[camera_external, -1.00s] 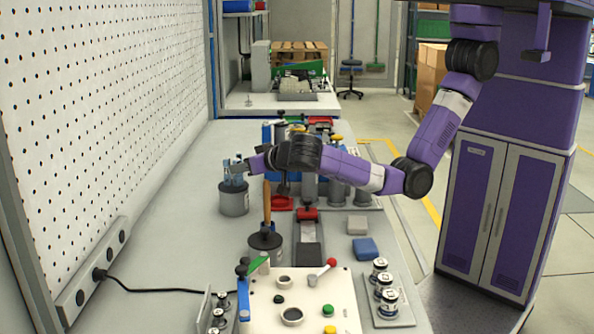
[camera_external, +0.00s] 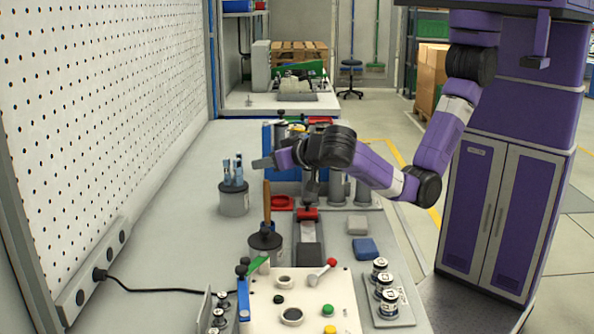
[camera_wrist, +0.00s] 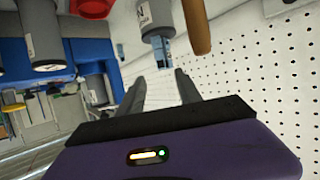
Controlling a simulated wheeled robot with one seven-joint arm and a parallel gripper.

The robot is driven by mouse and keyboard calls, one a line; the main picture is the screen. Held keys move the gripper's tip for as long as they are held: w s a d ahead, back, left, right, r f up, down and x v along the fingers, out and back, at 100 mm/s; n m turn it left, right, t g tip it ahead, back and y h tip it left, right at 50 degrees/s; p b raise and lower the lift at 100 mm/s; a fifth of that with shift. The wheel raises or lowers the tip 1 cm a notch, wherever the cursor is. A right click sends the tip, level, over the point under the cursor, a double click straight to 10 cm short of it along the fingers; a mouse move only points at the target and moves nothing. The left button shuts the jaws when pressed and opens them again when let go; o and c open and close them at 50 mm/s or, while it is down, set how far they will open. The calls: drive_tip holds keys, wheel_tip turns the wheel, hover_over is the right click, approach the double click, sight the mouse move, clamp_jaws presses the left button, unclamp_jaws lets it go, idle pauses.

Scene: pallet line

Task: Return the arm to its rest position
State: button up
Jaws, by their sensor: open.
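My gripper (camera_external: 262,163) is open and empty in the external view, held above the bench to the right of a grey cup (camera_external: 233,202). The cup holds several upright blue-grey pieces (camera_external: 233,172). In the wrist view the two fingers of my gripper (camera_wrist: 160,82) stand apart, and the grey cup (camera_wrist: 154,16) shows beyond them near the top. My arm reaches in from the right, bent at the elbow, above the bench.
A holder with a wooden-handled tool (camera_external: 266,243) stands below my arm. A white panel (camera_external: 300,305), a blue block (camera_external: 365,249) and a grey block (camera_external: 357,225) lie nearer the camera. Grey cylinders stand behind my arm. A perforated wall (camera_external: 100,120) bounds the left.

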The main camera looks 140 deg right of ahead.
idle(0.3)
drive_tip(key=w+r+n+t, duration=0.3)
drive_tip(key=w+n+t, duration=0.2)
drive_tip(key=w+t, duration=0.15)
drive_tip(key=w+a+f+n+t+y, duration=0.1)
drive_tip(key=a+f+n+t+y, duration=0.1)
drive_tip(key=a+f+n+t, duration=0.3)
drive_tip(key=a+f+n+t+y, duration=0.1)
drive_tip(key=a+n+t+y, duration=0.15)
drive_tip(key=a, duration=0.35)
drive_tip(key=s+a+f+n+t+y, duration=0.1)
drive_tip(key=s+a+n+y, duration=0.1)
drive_tip(key=s+a, duration=0.2)
drive_tip(key=s+a+f+n+t+y, duration=0.1)
drive_tip(key=s+a+f+n+y, duration=0.1)
drive_tip(key=s+a, duration=0.3)
drive_tip(key=s+a+f+n+t+y, duration=0.1)
drive_tip(key=s+a+f+n+y, duration=0.1)
drive_tip(key=s+a, duration=0.2)
drive_tip(key=shift+s+a+f+t, duration=0.15)
drive_tip(key=shift+s+t, duration=0.25)
drive_tip(key=shift+s, duration=0.7)
drive_tip(key=s+a+f+g+y, duration=0.1)
drive_tip(key=s+a, duration=0.1)
drive_tip(key=s, duration=1.1)
drive_tip(key=s+a+g+y, duration=0.2)
drive_tip(key=s+a, duration=0.1)
drive_tip(key=s, duration=1.1)
drive_tip(key=shift+a+f, duration=0.15)
drive_tip(key=shift+f, duration=0.25)
